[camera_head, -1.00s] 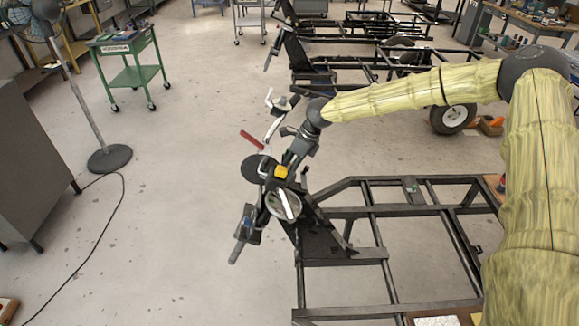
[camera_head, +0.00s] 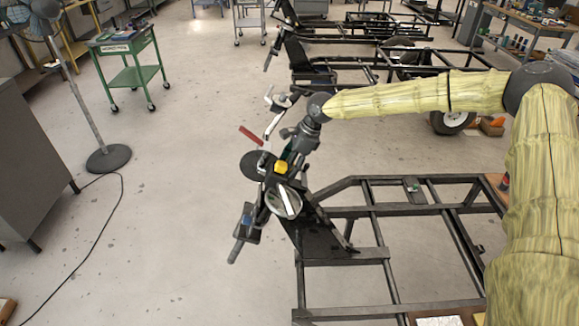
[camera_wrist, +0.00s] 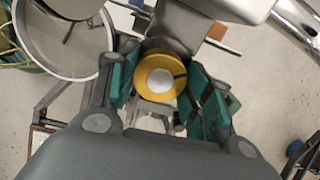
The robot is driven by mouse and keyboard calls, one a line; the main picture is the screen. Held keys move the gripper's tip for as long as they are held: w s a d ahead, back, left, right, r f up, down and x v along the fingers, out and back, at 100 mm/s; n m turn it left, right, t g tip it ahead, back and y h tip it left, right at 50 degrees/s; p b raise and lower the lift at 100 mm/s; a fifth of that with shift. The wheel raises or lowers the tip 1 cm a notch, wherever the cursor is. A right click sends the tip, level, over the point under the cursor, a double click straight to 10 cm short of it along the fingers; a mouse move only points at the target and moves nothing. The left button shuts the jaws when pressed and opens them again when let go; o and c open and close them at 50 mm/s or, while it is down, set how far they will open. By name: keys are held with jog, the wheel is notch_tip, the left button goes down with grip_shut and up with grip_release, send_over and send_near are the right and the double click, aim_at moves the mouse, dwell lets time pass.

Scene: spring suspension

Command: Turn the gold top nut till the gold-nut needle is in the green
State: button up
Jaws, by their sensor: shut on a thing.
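The gold top nut (camera_wrist: 153,88) is a round yellow ring with a pale centre and a dark mark on its right side. It also shows as a small yellow spot in the head view (camera_head: 281,167), on top of the black stand. My gripper (camera_wrist: 163,88) is shut on the nut, with a teal-padded finger on each side of it. A round dial (camera_wrist: 62,50) with a pale face and a short dark mark lies at upper left in the wrist view. I cannot make out a green zone or tell which needle belongs to the gold nut.
A black tube frame (camera_head: 373,215) stands on the floor right of the steering post. A red-handled lever (camera_head: 251,135) and a dark disc (camera_head: 253,165) are close to my gripper on the left. A green cart (camera_head: 130,75) and a fan stand farther left, with open floor between.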

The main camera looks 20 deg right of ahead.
jog(key=n+b, duration=0.1)
jog(key=n, duration=0.4)
jog(key=shift+n+b, duration=0.65)
jog(key=shift+n, duration=1.45)
jog(key=o, duration=1)
jog(key=shift+o, duration=0.2)
jog(key=shift+r, duration=0.15)
jog(key=v, duration=1.1)
jog(key=shift+d+r, duration=0.25)
jog(key=shift+r, duration=0.1)
